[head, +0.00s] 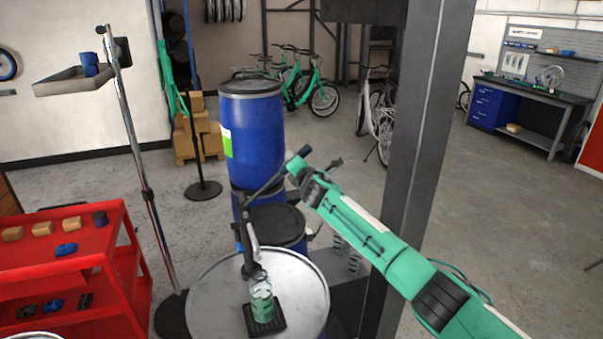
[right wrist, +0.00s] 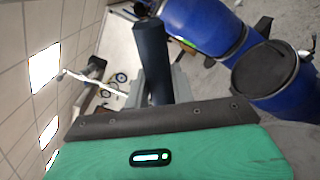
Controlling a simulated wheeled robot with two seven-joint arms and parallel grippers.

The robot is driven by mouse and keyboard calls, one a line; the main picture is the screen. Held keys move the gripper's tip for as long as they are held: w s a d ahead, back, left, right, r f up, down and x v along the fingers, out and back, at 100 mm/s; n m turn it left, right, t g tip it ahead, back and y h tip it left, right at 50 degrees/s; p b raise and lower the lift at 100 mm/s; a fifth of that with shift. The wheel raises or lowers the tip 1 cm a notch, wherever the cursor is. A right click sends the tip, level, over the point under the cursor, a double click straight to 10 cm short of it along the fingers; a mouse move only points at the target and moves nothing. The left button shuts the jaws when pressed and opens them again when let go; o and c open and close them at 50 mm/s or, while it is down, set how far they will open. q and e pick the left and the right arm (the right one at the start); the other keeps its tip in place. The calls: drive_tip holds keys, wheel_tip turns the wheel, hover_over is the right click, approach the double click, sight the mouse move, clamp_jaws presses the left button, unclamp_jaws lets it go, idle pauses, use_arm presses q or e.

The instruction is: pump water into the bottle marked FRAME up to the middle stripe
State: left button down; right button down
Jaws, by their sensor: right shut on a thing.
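A clear bottle (head: 261,300) stands upright on a small black mat (head: 280,317) on the round grey drum top. Its lower part looks greenish; its mark, stripes and water level are too small to read. The dark pump (head: 247,235) stands just behind the bottle, with its spout close above the bottle's mouth. Its lever (head: 268,186) slopes up to the right. My right gripper (head: 300,167) is shut on the lever's dark grip, which also shows in the right wrist view (right wrist: 152,60). My left gripper is not in view.
Blue drums (head: 252,130) stand behind the pump. A grey post (head: 415,130) rises close by my right arm. A red cart (head: 75,250) with small parts and a thin metal stand (head: 140,170) are at the left. Open floor lies at the right.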

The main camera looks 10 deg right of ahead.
drive_tip(key=shift+s+a+r+n, duration=0.1)
drive_tip(key=shift+a+r+n, duration=0.35)
drive_tip(key=shift+r, duration=0.25)
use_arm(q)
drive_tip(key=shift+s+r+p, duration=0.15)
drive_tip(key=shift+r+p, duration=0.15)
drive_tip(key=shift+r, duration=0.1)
use_arm(e)
drive_tip(key=shift+a+r, duration=0.1)
drive_tip(key=shift+a, duration=0.05)
drive_tip(key=c, duration=1.2)
unclamp_jaws()
drive_tip(key=shift+a, duration=0.1)
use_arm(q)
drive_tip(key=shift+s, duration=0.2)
use_arm(e)
drive_tip(key=shift+s, duration=0.1)
